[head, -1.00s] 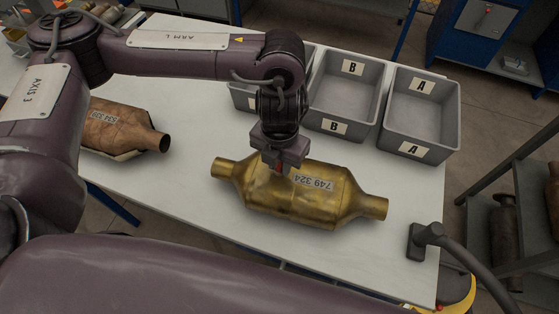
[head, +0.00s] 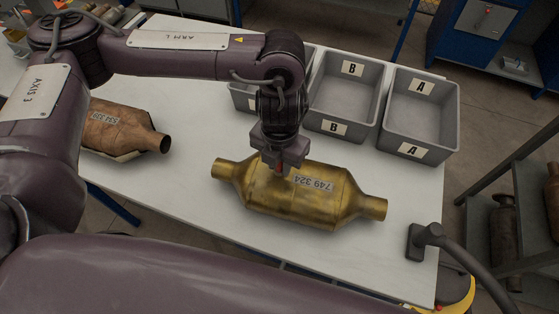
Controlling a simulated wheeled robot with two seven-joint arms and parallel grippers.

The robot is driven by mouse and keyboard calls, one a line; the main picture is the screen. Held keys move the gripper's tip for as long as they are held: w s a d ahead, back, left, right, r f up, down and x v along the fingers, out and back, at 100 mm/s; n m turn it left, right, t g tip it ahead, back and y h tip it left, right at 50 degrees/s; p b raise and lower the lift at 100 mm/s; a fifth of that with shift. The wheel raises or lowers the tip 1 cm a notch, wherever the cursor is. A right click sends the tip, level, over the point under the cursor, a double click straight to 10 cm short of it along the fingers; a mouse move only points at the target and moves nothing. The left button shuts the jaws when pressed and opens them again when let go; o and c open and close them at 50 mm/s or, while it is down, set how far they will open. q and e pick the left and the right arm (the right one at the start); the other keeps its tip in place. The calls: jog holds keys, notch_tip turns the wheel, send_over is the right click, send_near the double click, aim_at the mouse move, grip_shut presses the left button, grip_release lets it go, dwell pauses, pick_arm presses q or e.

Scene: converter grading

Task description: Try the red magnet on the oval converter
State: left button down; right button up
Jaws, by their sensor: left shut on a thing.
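A gold-brass converter (head: 300,205) with the label 749 324 lies on the white table, with a pipe stub at each end. My left gripper (head: 279,165) points down over its upper left part, shut on the small red magnet (head: 279,169). The magnet shows as a red bit between the fingers, at or very close to the converter's surface; I cannot tell whether they touch. A rusty brown converter (head: 115,130) lies further left, partly hidden by my left arm. My right gripper is not in view.
Grey bins marked B (head: 318,124) and A (head: 394,141) stand at the back of the white table (head: 190,200); another bin is partly hidden behind my left arm. A dark stand with a hose (head: 420,240) is at the right edge. A rack (head: 500,205) stands right.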

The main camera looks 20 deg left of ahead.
pick_arm(q)
jog(key=shift+r, duration=0.1)
notch_tip(320, 180, up, 6)
jog(key=p, duration=0.6)
dwell(0.3)
